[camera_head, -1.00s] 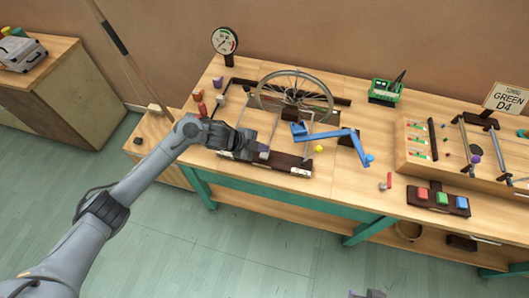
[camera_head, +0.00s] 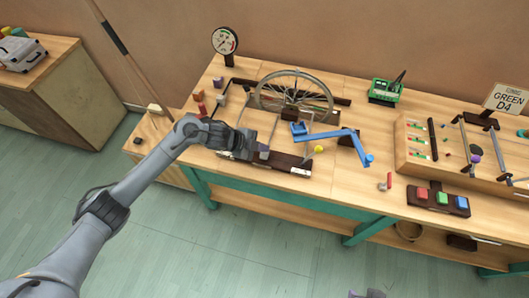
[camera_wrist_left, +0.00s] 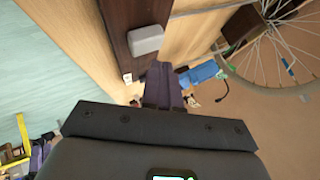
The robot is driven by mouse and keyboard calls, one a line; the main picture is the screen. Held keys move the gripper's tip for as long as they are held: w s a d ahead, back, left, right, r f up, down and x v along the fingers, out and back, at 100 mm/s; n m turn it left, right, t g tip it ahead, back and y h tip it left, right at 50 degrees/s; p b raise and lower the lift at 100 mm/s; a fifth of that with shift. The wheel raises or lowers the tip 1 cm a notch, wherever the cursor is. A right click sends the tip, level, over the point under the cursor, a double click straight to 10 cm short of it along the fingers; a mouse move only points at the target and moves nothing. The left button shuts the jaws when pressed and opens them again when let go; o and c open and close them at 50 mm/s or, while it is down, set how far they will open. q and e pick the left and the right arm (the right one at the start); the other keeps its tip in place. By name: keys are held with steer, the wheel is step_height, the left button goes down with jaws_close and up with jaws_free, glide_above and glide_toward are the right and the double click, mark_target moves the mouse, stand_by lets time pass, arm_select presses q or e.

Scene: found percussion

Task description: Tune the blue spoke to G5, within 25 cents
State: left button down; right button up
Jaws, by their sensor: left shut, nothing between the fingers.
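The spoked wheel (camera_head: 330,96) stands in a dark frame on the bench; its spokes also show in the wrist view (camera_wrist_left: 270,50). A small blue mark (camera_wrist_left: 287,66) sits among the spokes there; I cannot tell which spoke bears it. My left gripper (camera_head: 264,152) is shut and empty, low in front of the wheel, above the dark front rail (camera_head: 288,163). Its purple-grey fingers also show in the wrist view (camera_wrist_left: 164,86). Purple-grey tips at the bottom edge look like my right gripper (camera_head: 367,294); their opening is unclear.
A blue crank (camera_head: 335,135) lies right of my left gripper, near a yellow ball (camera_head: 319,149). A dial gauge (camera_head: 225,40) stands behind. Right are a button block (camera_head: 437,200), a wooden rack (camera_head: 405,155) and a sign reading GREEN D4 (camera_head: 507,99).

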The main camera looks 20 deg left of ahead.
mark_target(262, 154)
arm_select(q)
steer(key=shift+f, duration=0.1)
steer(key=shift+f, duration=0.35)
steer(key=shift+f+b, duration=0.4)
steer(key=shift+f, duration=0.2)
stand_by(0.8)
steer(key=shift+r, duration=0.2)
steer(key=shift+r+p, duration=0.85)
steer(key=shift+p, duration=0.2)
step_height(262, 154, up, 5)
steer(key=p, duration=0.5)
steer(key=shift+a, duration=0.1)
stand_by(2.4)
